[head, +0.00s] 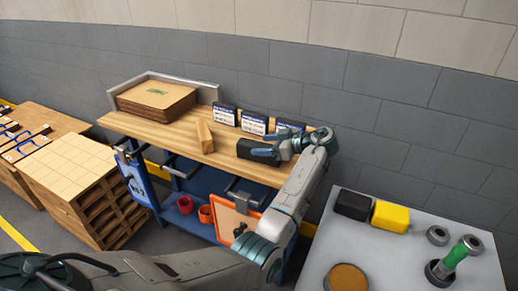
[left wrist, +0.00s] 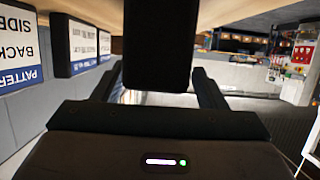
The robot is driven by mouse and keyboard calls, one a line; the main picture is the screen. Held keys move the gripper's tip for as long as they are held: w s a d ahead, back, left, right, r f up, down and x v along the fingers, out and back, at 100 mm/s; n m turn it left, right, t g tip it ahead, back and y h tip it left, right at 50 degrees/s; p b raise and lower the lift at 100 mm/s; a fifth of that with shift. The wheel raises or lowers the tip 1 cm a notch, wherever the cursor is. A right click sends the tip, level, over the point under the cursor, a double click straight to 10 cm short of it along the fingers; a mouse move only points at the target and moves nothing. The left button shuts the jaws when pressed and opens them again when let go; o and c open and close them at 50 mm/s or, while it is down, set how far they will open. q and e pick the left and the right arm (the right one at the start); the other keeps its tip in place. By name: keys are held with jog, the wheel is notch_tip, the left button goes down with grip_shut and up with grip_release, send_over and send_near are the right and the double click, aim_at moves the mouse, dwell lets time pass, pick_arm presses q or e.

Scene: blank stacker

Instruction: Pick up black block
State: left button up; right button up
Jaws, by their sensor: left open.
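A black block (head: 256,152) lies on the wooden top of the bench, near its front edge. My left gripper (head: 273,143) reaches in from the right at the block, with its jaws open. In the left wrist view the black block (left wrist: 162,48) stands between the two open fingers, with a visible gap on either side. The gripper hides part of the block in the head view. Another black block (head: 352,204) sits on the grey table at the right. My right gripper is not in view.
Label stands (head: 254,122) stand behind the block on the bench top (head: 183,141). A wooden wedge (head: 205,136) lies to its left, and a stack of brown boards (head: 156,99) farther left. A yellow block (head: 390,217) sits on the grey table (head: 420,250).

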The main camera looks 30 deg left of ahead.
pick_arm(q)
jog(key=shift+d, duration=0.1)
jog(key=c, duration=1.4)
jog(key=shift+r, duration=0.1)
